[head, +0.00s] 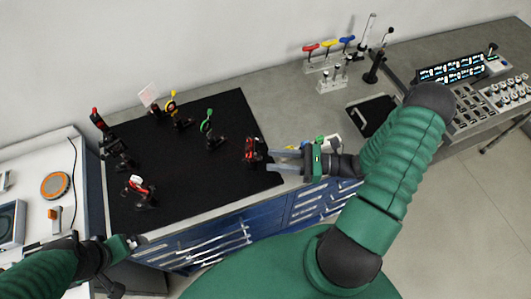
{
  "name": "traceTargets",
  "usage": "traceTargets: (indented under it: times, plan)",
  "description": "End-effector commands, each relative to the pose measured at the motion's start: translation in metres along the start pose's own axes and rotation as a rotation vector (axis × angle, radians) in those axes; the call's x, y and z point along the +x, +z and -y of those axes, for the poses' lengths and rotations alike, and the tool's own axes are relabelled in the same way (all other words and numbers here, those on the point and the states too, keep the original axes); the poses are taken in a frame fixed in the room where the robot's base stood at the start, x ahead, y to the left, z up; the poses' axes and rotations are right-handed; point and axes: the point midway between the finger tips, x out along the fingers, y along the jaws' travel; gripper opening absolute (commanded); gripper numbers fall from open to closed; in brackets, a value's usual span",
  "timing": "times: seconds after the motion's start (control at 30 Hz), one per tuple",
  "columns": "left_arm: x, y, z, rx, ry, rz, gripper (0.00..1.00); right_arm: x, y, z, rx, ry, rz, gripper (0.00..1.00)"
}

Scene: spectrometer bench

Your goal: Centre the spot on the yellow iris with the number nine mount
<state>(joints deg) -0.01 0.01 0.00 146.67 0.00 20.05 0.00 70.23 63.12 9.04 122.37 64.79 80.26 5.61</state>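The yellow iris (172,104) stands upright on a post near the back of the black breadboard (195,180). A red-and-black mount (251,150) stands near the board's right edge. Another red-and-black mount (138,187) stands at the front left. I cannot read any number, so I cannot tell which is number nine. No light spot is discernible. My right gripper (274,168) is open, its fingers pointing left just right of the right-hand mount, with no visible grip on it. My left gripper (138,242) is low at the front left; its fingers are too small to judge.
A green iris (207,122), a white card (149,94) and a red-topped mount (98,119) also stand on the board. Coloured-handled tools (328,46) stand in a rack at the back. A control panel (470,85) is at right. The board's middle is clear.

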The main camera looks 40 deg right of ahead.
Motion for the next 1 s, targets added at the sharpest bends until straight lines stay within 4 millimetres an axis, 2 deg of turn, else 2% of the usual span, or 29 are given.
traceTargets:
  times: [0.1, 0.2, 0.5, 0.57, 0.8, 1.0]
  plan:
    - [-0.009, -0.002, 0.000, -0.001, 0.000, 0.000, 1.00, 0.020, 0.001, 0.002, 0.004, 0.002, 0.004, 0.38]
    - [-0.011, -0.002, 0.000, -0.001, 0.000, 0.000, 1.00, 0.029, 0.000, 0.005, 0.005, 0.001, 0.006, 0.38]
    - [-0.011, -0.002, 0.000, 0.000, 0.000, 0.000, 1.00, 0.035, -0.002, 0.006, 0.004, -0.001, 0.004, 0.38]
    - [-0.011, -0.002, 0.000, 0.000, 0.000, 0.000, 1.00, 0.035, -0.002, 0.005, 0.004, -0.001, 0.004, 0.32]
    - [-0.011, -0.002, 0.000, 0.000, 0.000, 0.000, 1.00, 0.038, -0.001, 0.003, -0.001, -0.002, 0.001, 0.01]
    - [-0.011, -0.002, 0.000, 0.000, 0.000, 0.000, 1.00, 0.036, -0.001, 0.004, 0.004, 0.004, 0.006, 0.00]
